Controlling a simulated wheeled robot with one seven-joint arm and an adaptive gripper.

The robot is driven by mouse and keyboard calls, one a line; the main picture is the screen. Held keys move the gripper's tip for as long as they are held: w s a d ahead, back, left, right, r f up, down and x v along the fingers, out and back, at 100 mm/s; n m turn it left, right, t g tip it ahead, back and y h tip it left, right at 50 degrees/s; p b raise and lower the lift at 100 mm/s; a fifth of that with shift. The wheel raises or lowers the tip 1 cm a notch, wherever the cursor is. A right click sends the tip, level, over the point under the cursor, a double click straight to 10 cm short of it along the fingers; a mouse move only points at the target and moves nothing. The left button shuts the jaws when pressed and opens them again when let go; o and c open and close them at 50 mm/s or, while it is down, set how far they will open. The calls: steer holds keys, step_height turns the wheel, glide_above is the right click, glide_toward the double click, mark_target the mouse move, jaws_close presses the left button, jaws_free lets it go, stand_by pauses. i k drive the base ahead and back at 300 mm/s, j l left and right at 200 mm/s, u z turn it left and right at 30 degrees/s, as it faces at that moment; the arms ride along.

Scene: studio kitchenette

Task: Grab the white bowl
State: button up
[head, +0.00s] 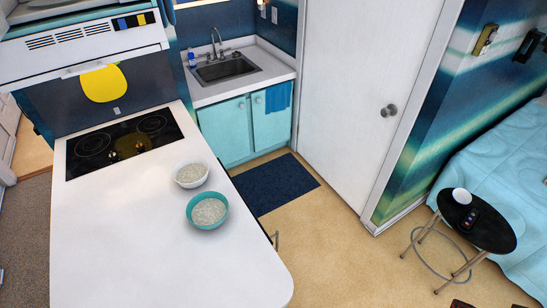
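A white bowl (191,185) stands upright on the white counter (120,240) in the head view, near the counter's right edge. It holds something pale and grainy. A teal bowl (207,226) with similar contents stands close in front of it, slightly to the right. No gripper is at either bowl. Two small dark shapes are cut off at the bottom right edge; I cannot tell whether they are the tips of my gripper.
A black cooktop (124,142) lies behind the bowls. A dark blue mat (274,184) lies on the floor right of the counter. A black stool (476,226) at the right bears a small white round thing (461,196) and a dark handheld item (468,220). Open floor lies between.

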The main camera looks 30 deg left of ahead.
mark_target(190, 172)
steer(key=i+l, duration=0.2)
steer(key=i, duration=0.25)
steer(key=i+l, duration=0.2)
steer(key=i, duration=0.25)
steer(key=i+u, duration=0.2)
steer(key=u, duration=0.2)
steer(key=i+u, duration=0.2)
steer(key=u, duration=0.15)
steer(key=i+u, duration=0.2)
steer(key=u, duration=0.2)
steer(key=i+l+u, duration=0.15)
steer(key=u, duration=0.25)
steer(key=i+u, duration=0.2)
steer(key=u, duration=0.25)
steer(key=i+l+u, duration=0.15)
steer(key=u, duration=0.3)
steer(key=i+l+u, duration=0.2)
steer(key=u, duration=0.25)
steer(key=i+l+u, duration=0.15)
steer(key=u, duration=0.3)
steer(key=l+u, duration=0.35)
steer(key=u, duration=0.15)
steer(key=i+l+u, duration=0.1)
steer(key=l+u, duration=0.7)
steer(key=l, duration=0.15)
steer(key=l+u, duration=0.45)
steer(key=l, duration=0.1)
